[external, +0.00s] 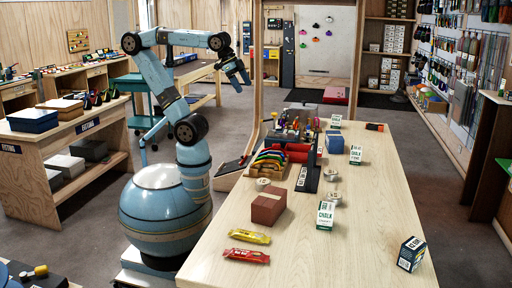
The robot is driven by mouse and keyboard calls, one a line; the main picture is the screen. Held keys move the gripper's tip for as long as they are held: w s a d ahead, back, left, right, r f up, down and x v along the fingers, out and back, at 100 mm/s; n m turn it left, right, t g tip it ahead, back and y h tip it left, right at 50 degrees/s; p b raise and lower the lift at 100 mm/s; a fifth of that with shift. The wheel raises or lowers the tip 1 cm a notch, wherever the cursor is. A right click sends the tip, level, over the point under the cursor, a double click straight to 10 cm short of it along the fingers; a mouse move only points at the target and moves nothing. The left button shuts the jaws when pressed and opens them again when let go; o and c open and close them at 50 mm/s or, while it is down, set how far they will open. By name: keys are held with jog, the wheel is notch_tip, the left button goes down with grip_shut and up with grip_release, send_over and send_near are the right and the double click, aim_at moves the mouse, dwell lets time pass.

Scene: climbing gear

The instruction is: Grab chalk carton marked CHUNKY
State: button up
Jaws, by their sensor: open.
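Several small cartons stand on the long wooden table (370,205). A white and green carton (325,215) with the word CHALK stands at the middle front. A dark blue and white carton (411,254) sits near the right front edge. A blue and white carton (355,155) and another white and green one (335,121) stand farther back. I cannot read CHUNKY on any of them; the smaller print is too small. My gripper (241,79) is open and empty, raised high at the back left, well away from all the cartons.
A brown block (268,207), a yellow bar (249,236) and a red bar (246,255) lie at the near left. The table's right side is mostly clear.

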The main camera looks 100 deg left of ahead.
jog(key=w+d+r+m+t+y, duration=0.1)
jog(key=w+d+r+m+t, duration=0.1)
jog(key=w+d+m, duration=0.85)
jog(key=w+d+r+m+t+y, duration=0.15)
jog(key=w+d+m, duration=0.5)
jog(key=w, duration=0.65)
jog(key=w+d+f+m+t+h, duration=0.15)
jog(key=d+m, duration=0.45)
jog(key=d, duration=0.6)
jog(key=w+d+f+m+t+h, duration=0.1)
jog(key=w+d+f+m+t, duration=0.15)
jog(key=d+m, duration=0.65)
jog(key=w+d+f+m+t+h, duration=0.1)
jog(key=w+d+m, duration=0.15)
jog(key=d, duration=1.25)
send_near(325, 206)
jog(key=shift+g, duration=0.35)
jog(key=x, duration=0.7)
jog(key=shift+w+d, duration=0.1)
jog(key=shift+d, duration=0.2)
jog(key=shift+a+x, duration=0.15)
jog(key=shift+x, duration=1.2)
jog(key=shift+a+x, duration=0.15)
jog(key=shift+x, duration=1.15)
jog(key=shift+w+r, duration=0.1)
jog(key=shift+r, duration=0.15)
